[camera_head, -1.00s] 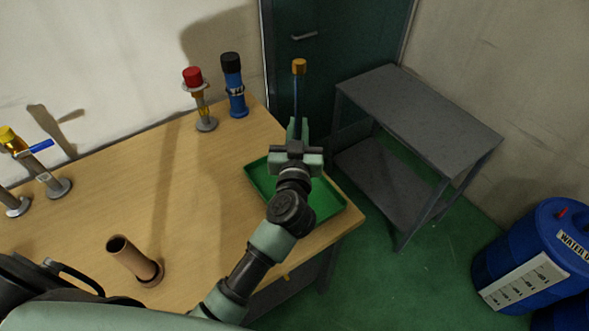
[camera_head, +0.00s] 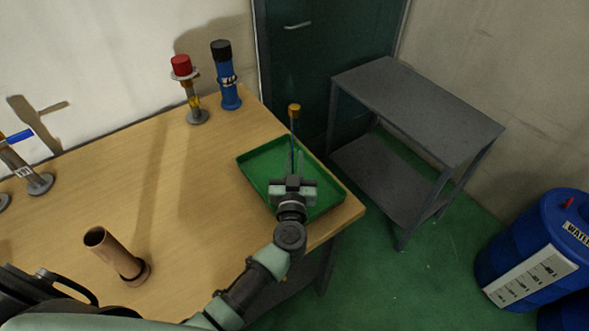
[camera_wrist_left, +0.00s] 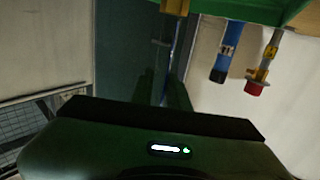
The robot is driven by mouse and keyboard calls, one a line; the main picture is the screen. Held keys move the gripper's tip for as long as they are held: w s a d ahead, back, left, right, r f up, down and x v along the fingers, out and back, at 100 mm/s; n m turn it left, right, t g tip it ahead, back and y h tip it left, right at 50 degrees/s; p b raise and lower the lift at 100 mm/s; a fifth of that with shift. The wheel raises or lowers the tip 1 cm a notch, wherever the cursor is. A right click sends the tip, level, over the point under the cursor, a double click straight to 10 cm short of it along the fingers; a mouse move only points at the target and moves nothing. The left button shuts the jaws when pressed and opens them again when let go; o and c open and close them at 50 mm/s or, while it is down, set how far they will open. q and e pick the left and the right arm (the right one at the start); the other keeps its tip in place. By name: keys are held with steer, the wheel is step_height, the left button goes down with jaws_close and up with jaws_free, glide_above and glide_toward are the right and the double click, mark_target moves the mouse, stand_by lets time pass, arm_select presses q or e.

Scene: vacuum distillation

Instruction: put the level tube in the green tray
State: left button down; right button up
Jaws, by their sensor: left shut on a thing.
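The level tube (camera_head: 292,128) is a thin bluish tube with a brass cap (camera_head: 294,107) on its far end. My left gripper (camera_head: 294,165) is shut on it, over the green tray (camera_head: 262,162). The tube points away from me, and its near part is hidden by the gripper. I cannot tell whether it touches the tray. In the left wrist view the tube (camera_wrist_left: 168,62) runs between the fingers of my left gripper (camera_wrist_left: 164,92), with the brass cap (camera_wrist_left: 175,7) at the top edge. My right gripper is not in view.
A red-capped fitting (camera_head: 190,95) and a blue fitting (camera_head: 227,80) stand behind the tray. A grey shelf table (camera_head: 420,105) is right of the wooden table (camera_head: 165,180). Blue drums (camera_head: 535,250) are far right.

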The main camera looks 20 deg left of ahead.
arm_select(q)
step_height(320, 180, down, 3)
steer(key=shift+w+r, duration=0.1)
steer(key=shift+r, duration=0.1)
steer(key=c, duration=1.4)
jaws_free()
steer(key=shift+f, duration=0.1)
steer(key=shift+o, duration=0.2)
steer(key=shift+r, duration=0.2)
steer(key=b+v, duration=0.1)
steer(key=v, duration=1.1)
